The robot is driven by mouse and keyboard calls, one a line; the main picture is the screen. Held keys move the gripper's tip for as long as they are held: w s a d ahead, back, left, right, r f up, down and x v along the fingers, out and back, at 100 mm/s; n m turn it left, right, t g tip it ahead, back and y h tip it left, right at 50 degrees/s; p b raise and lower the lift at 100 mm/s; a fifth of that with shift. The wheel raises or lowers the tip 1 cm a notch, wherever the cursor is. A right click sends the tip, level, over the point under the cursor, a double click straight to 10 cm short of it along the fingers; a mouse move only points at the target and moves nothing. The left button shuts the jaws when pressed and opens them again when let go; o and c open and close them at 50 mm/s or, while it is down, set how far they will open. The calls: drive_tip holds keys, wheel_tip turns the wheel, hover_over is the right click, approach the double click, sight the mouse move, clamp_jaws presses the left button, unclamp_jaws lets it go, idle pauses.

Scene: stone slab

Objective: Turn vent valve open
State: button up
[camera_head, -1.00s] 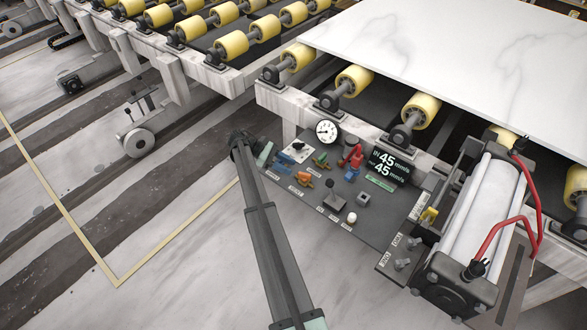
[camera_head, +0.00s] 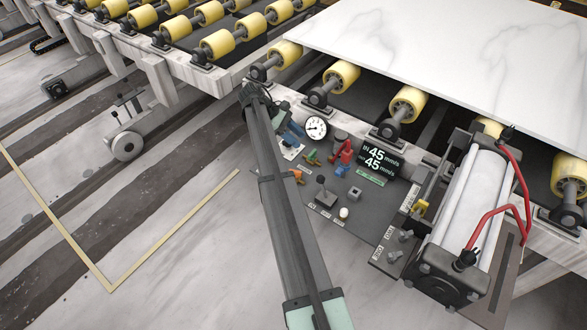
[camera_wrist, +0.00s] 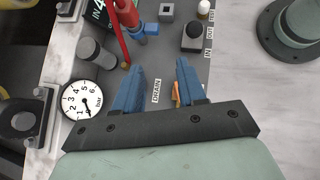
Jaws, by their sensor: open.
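The control panel (camera_head: 372,213) carries several coloured handles, and I cannot read which one is labelled vent. An orange part (camera_wrist: 176,96) shows beside the right finger, partly hidden. The red handle (camera_wrist: 127,14) lies ahead of the fingers. My gripper body hides the panel's near part.
A round gauge (camera_head: 316,128) and a speed display (camera_head: 382,158) stand at the panel's back. Rollers (camera_head: 408,103) and a stone slab (camera_head: 440,45) lie behind.

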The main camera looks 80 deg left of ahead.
sight(295, 171)
drive_tip(key=s+f+n+g+y, duration=0.1)
drive_tip(key=s+f+g+y, duration=0.1)
drive_tip(key=s+f+g, duration=0.3)
drive_tip(key=shift+t, duration=0.4)
drive_tip(key=x, duration=1.1)
drive_tip(key=shift+w+a+f, duration=0.15)
drive_tip(key=shift+a, duration=0.15)
drive_tip(key=shift+c, duration=0.3)
clamp_jaws()
